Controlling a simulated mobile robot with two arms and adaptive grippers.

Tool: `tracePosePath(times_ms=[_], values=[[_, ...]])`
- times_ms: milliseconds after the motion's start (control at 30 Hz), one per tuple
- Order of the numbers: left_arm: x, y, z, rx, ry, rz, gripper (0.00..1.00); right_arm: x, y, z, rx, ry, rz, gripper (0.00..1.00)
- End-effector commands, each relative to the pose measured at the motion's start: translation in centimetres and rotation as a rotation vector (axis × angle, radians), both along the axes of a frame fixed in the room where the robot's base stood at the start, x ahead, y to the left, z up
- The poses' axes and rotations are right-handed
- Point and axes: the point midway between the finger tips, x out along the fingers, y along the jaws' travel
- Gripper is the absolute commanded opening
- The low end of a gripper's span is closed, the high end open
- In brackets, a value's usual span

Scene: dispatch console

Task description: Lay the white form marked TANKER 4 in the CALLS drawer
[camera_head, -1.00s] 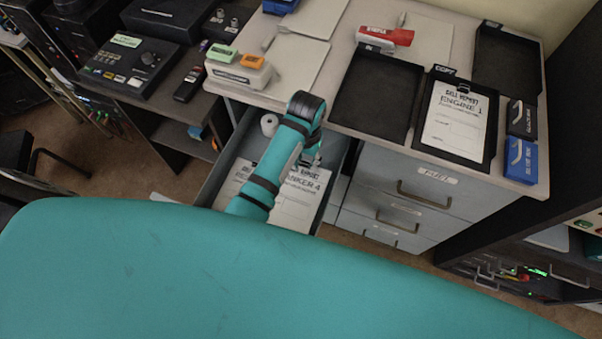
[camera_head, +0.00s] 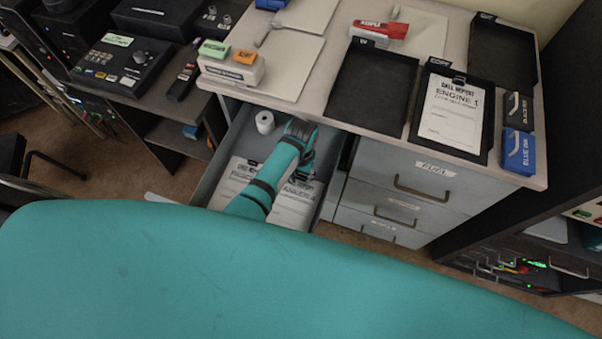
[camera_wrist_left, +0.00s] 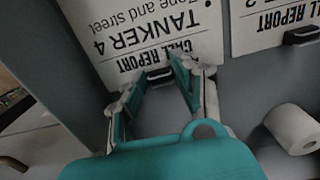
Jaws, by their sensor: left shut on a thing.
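The white TANKER 4 form (camera_head: 294,212) is inside the open grey drawer (camera_head: 221,153) in the head view, partly hidden by my left arm. Its printed heading and black clip (camera_wrist_left: 160,74) show in the left wrist view. My left gripper (camera_head: 303,179) is down in the drawer and shut on the form at its clip edge; its two fingers (camera_wrist_left: 153,82) flank the clip. I cannot tell whether the form touches the drawer floor. No label shows on the open drawer. My right gripper is not in view.
Another call report form (camera_wrist_left: 270,22) lies beside it in the drawer, with a white paper roll (camera_head: 264,121) behind. Grey drawer walls stand close around. The desktop above holds black trays (camera_head: 372,92), a form marked ENGINE 1 (camera_head: 452,110) and a stamp rack (camera_head: 232,70).

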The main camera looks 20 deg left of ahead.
Motion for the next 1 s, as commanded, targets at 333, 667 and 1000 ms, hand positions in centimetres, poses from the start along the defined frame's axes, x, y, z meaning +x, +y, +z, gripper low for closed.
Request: tracePosePath(times_ms=[333,667,1000], values=[[0.0,0.0,-0.1,0.0,0.0,0.0,0.54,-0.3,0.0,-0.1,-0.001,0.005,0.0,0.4],[0.1,0.0,1.3,0.0,-0.003,0.0,0.54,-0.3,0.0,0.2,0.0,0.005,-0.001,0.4],[0.1,-0.1,8.3,-0.001,-0.004,0.0,0.54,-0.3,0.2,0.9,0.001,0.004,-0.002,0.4]])
